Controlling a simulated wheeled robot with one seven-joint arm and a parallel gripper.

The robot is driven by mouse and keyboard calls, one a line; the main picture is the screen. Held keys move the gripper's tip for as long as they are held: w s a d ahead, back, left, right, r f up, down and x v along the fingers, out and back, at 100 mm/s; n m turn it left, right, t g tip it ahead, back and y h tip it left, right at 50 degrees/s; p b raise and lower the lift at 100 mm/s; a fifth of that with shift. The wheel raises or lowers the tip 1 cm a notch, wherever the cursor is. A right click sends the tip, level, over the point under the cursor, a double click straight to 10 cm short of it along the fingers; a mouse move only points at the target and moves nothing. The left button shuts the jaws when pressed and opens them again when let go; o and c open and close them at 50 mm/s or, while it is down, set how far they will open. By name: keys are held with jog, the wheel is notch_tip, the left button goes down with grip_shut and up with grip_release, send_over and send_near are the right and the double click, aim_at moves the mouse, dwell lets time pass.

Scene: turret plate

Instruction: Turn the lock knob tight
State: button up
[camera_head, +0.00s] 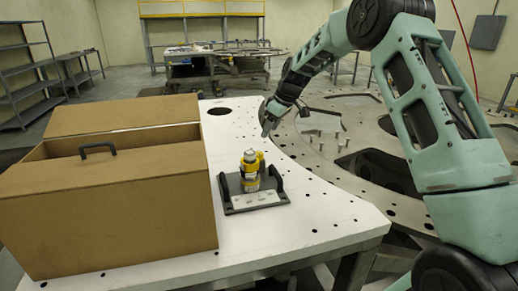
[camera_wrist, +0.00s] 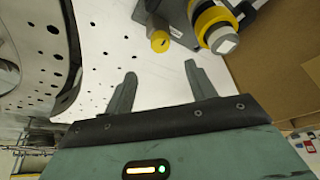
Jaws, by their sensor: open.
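A dark grey fixture (camera_head: 234,186) stands on the white table, with a yellow-and-white upright cylinder (camera_head: 250,172) in it. A smaller yellow knob (camera_head: 261,157) shows just behind and right of the cylinder; it looks like the lock knob. In the wrist view the yellow knob (camera_wrist: 160,41) lies beyond my fingertips, with the yellow-ringed cylinder (camera_wrist: 218,30) to its right. My gripper (camera_wrist: 160,72) is open and empty, its fingers apart from the knob. In the head view my gripper (camera_head: 267,128) hangs above the table, behind and a little right of the fixture.
A big brown cardboard box (camera_head: 120,220) with a black handle stands on the left of the white table (camera_head: 315,205). A round metal turret plate (camera_head: 310,150) with holes and pegs lies to the right. The table front right of the fixture is clear.

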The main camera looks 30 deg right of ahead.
aim_at(259, 153)
jog(key=p+x, duration=0.3)
jog(key=x, duration=0.8)
jog(key=shift+w+a+f, duration=0.1)
jog(key=shift+a+f, duration=0.05)
jog(key=c, duration=1)
